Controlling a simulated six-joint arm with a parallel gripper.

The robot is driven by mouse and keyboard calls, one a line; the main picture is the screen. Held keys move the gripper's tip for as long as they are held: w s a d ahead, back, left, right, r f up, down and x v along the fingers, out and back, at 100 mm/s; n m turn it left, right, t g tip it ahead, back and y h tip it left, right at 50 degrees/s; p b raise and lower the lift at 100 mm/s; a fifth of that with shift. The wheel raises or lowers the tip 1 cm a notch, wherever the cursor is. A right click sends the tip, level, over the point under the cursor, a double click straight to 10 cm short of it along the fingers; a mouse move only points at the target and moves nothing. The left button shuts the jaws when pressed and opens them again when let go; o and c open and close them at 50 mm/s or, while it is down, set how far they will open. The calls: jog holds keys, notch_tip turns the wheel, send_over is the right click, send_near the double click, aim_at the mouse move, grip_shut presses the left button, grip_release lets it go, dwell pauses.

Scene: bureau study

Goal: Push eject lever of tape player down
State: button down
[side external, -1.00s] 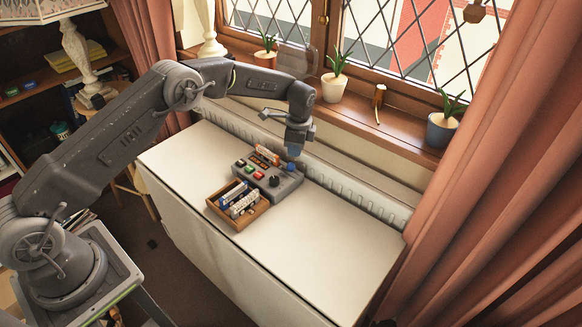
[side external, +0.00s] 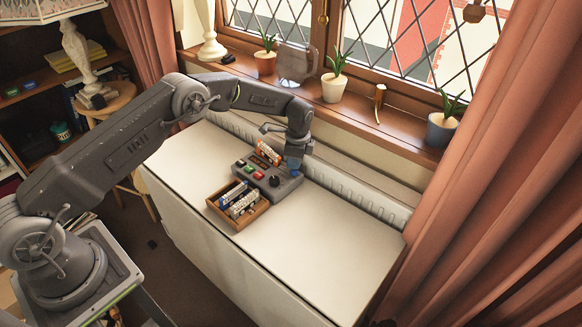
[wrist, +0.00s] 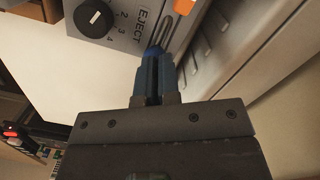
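The grey tape player (side external: 284,187) sits on the white tabletop, with an orange and white cassette (side external: 268,152) standing at its back. My gripper (side external: 294,163) is at its back right end. In the wrist view the player's face shows a black knob (wrist: 94,18), the EJECT label (wrist: 147,24) and a dark slot (wrist: 172,28). My gripper (wrist: 155,58) has its blue fingers close together, tips at the near end of the slot. A darker blue piece, perhaps the lever's knob, shows at the tips; whether they touch it is unclear. The lever's shaft is hidden.
A wooden tray (side external: 234,216) with several cassettes stands against the player's front left. A ribbed radiator (side external: 352,190) and the windowsill with potted plants (side external: 335,88) lie behind. The tabletop (side external: 310,250) is clear to the right and in front.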

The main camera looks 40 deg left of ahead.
jog(key=shift+w+d, duration=0.4)
jog(key=shift+d, duration=0.3)
jog(key=shift+w+d+r, duration=0.2)
jog(key=shift+d+r, duration=0.15)
jog(key=shift+d, duration=0.05)
notch_tip(320, 180, up, 14)
jog(key=d, duration=0.1)
jog(key=shift+w+f, duration=0.15)
jog(key=shift+w, duration=0.2)
jog(key=shift+d, duration=0.1)
